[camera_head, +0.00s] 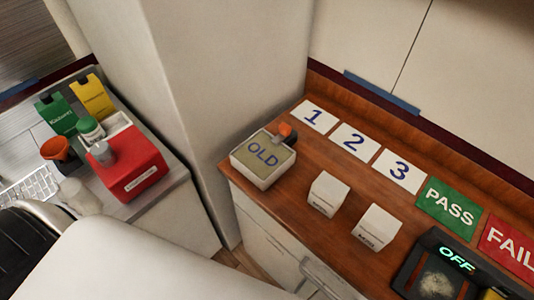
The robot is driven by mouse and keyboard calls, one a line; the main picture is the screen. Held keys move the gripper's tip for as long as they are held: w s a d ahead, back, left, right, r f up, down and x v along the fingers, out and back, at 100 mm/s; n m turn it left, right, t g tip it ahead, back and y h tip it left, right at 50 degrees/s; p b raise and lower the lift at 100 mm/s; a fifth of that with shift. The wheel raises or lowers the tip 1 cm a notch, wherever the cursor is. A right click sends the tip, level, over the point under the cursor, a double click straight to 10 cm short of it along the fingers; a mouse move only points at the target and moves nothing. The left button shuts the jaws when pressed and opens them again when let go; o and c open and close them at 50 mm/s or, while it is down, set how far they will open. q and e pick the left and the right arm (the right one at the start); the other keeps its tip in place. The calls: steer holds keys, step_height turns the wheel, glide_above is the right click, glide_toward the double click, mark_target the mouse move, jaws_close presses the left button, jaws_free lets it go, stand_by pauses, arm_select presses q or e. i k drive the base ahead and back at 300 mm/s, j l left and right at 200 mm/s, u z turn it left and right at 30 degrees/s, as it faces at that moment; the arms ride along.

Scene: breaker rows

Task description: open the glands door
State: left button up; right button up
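No door marked as glands can be read in the head view. A pale cabinet front (265,240) with a grey bar handle (328,278) shows below the wooden counter, cut by the bottom edge. No label can be read on it. Pale panels (365,40) with a dark seam stand behind the counter, with a blue strip (382,92) at their lower edge. Neither of my grippers is in view.
The wooden counter (300,190) holds an OLD box (262,160), two white boxes (328,194), number cards, PASS (449,207) and FAIL cards, and a black OFF device (457,262). A red box (130,165) stands on the left counter. A pale column (205,80) separates the counters.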

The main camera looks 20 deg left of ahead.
mark_target(278, 262)
steer(key=k+j+u, duration=0.15)
steer(key=k, duration=0.25)
steer(key=k+j+u, duration=0.2)
steer(key=k, duration=0.2)
steer(key=l+u, duration=0.1)
steer(key=l, duration=0.4)
steer(key=k+l+u, duration=0.1)
steer(key=l, duration=0.35)
